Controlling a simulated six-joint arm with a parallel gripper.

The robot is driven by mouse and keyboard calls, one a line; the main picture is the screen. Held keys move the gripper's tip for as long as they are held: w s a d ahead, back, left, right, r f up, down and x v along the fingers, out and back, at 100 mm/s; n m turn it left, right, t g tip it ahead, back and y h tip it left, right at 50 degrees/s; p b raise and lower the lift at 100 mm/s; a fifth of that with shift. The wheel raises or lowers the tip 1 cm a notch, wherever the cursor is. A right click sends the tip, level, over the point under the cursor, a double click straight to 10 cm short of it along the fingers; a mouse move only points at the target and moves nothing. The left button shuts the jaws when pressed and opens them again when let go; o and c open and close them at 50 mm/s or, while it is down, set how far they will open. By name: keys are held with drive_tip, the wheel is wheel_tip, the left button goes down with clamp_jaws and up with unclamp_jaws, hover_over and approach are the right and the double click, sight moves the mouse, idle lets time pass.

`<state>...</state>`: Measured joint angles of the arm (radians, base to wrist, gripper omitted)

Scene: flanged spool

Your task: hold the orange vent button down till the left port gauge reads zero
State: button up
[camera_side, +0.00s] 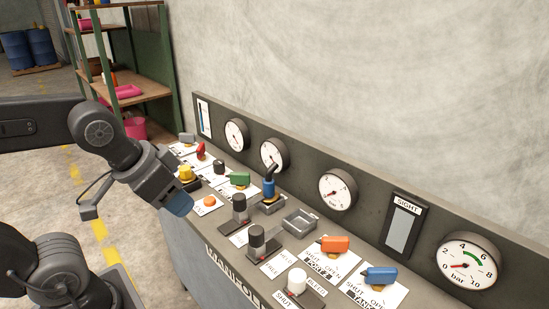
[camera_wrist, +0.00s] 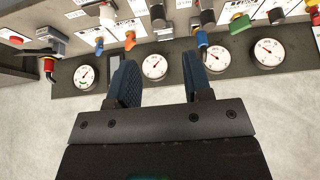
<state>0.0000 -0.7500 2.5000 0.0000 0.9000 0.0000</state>
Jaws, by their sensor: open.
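The orange vent button (camera_side: 209,201) is a small round cap on a white label near the front left of the manifold panel (camera_side: 235,235). My gripper (camera_side: 180,203) has blue fingertips and hangs just left of the button, apart from it in the picture. In the wrist view my gripper (camera_wrist: 160,82) is open, with nothing held between the fingers. The button cannot be made out in that view. Round white gauges line the back board, two toward the left, a gauge (camera_side: 236,135) and another (camera_side: 273,154). Their readings are too small to tell, and no legible label names the left port gauge.
A yellow knob (camera_side: 186,173), a green handle (camera_side: 240,179) and a blue hose plug (camera_side: 268,187) stand near the button. Black knobs (camera_side: 256,241), an orange lever (camera_side: 335,243) and a blue lever (camera_side: 380,275) lie farther right. The wall rises behind the gauges.

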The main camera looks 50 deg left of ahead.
drive_tip(key=shift+w+a+r, duration=0.1)
drive_tip(key=shift+w+a, duration=0.05)
drive_tip(key=shift+w, duration=0.05)
drive_tip(key=c, duration=0.3)
drive_tip(key=w+a+m, duration=0.1)
drive_tip(key=w, duration=0.1)
drive_tip(key=w+a+m+g, duration=0.1)
drive_tip(key=w+m, duration=0.1)
drive_tip(key=w+a+m, duration=0.1)
drive_tip(key=w+a, duration=0.1)
drive_tip(key=shift+r+m+g+y, duration=0.3)
drive_tip(key=shift+r+m, duration=0.05)
drive_tip(key=shift+m, duration=0.05)
clamp_jaws()
drive_tip(key=w+a+f+m+g, duration=0.1)
drive_tip(key=w+a+f+m, duration=0.2)
drive_tip(key=a, duration=0.3)
drive_tip(key=w+a+f+m+g, duration=0.1)
drive_tip(key=w+a+f+m, duration=0.1)
drive_tip(key=w+a+m, duration=0.2)
drive_tip(key=w+a+f+m+g, duration=0.2)
drive_tip(key=a+m, duration=0.4)
drive_tip(key=a, duration=0.3)
drive_tip(key=shift+w+a+f, duration=0.2)
drive_tip(key=shift+w+f, duration=0.65)
drive_tip(key=shift+w, duration=0.5)
